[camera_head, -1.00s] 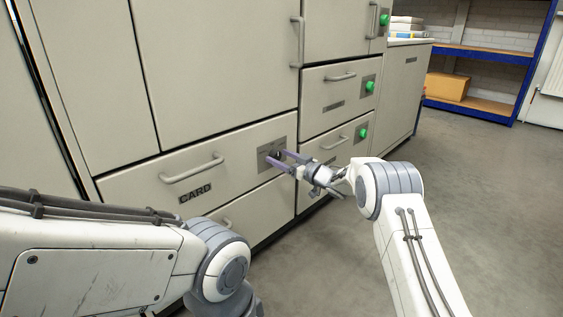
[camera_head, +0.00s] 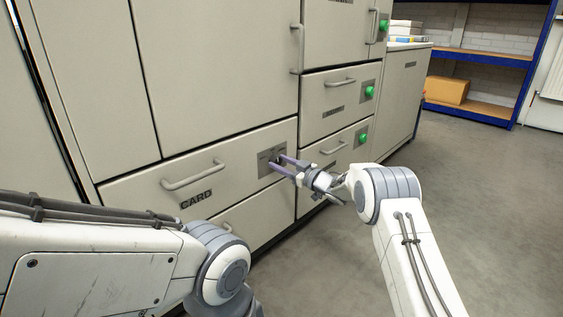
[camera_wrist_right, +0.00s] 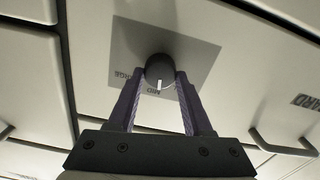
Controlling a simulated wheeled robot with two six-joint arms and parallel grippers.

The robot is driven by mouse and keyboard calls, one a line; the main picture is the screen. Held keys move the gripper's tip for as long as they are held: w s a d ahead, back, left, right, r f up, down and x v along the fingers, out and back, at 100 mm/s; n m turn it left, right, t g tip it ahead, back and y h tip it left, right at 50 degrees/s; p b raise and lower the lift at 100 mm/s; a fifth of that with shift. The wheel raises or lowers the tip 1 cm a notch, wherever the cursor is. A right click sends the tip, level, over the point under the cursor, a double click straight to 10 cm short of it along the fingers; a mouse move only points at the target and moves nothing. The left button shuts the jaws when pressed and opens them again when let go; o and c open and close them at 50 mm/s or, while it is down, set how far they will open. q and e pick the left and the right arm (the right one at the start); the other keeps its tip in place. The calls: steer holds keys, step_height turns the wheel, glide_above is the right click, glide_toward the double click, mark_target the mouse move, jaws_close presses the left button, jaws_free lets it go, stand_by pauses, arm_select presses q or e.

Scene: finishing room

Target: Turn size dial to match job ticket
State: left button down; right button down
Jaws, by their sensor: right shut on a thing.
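The size dial (camera_wrist_right: 160,70) is a dark round knob on a grey plate (camera_wrist_right: 205,60) in the right wrist view. Its white pointer line points at the word MID; a label to its left is partly hidden and reads like "ARGE". My right gripper (camera_wrist_right: 160,78) is shut on the dial, with one purple finger on each side. In the head view the right gripper (camera_head: 278,162) reaches the plate on the CARD drawer (camera_head: 240,155), and its fingers mostly hide the dial. My left arm shows at the lower left, but its gripper is out of view. No job ticket can be made out.
The drawer's bar handle (camera_head: 194,175) is left of the plate. Drawers with green knobs (camera_head: 369,92) stand to the right. A blue shelf rack (camera_head: 485,55) holds a cardboard box (camera_head: 446,91). The grey floor (camera_head: 470,200) on the right is clear.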

steer(key=n+p, duration=0.1)
steer(key=n, duration=0.2)
steer(key=shift+n, duration=0.3)
steer(key=shift+s+a+n, duration=0.1)
steer(key=shift+a+n, duration=0.05)
steer(key=shift+n, duration=2.05)
steer(key=shift+c, duration=1.6)
jaws_free()
